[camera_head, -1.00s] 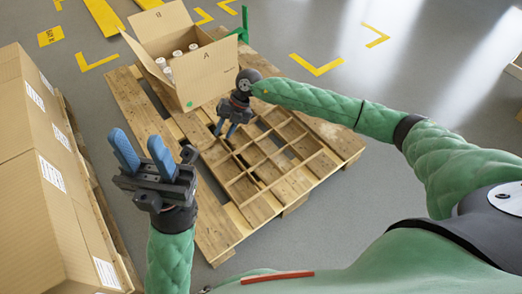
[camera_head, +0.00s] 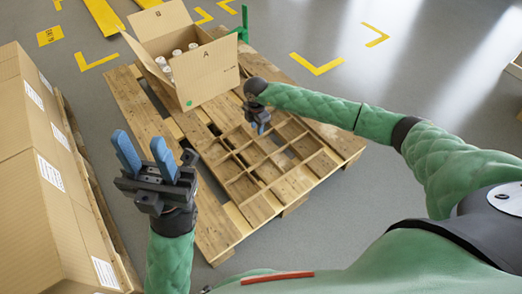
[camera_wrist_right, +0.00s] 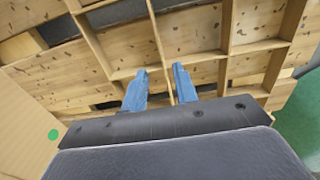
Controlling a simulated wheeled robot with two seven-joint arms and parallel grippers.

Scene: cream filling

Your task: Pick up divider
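The divider (camera_head: 262,168) is a tan grid of thin walls lying flat on the wooden pallet. It fills much of the right wrist view (camera_wrist_right: 195,61). My right gripper (camera_head: 261,130) points down at the divider's far edge. In the right wrist view, its two blue fingers (camera_wrist_right: 160,78) are apart, with one divider wall running between them. I cannot tell whether they touch it.
An open cardboard box (camera_head: 208,85) marked A, with several white bottles (camera_head: 177,53) inside, stands on the pallet (camera_head: 213,213) behind the divider. Large stacked cartons (camera_head: 35,180) stand at the left. Grey floor (camera_head: 425,75) is clear at the right.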

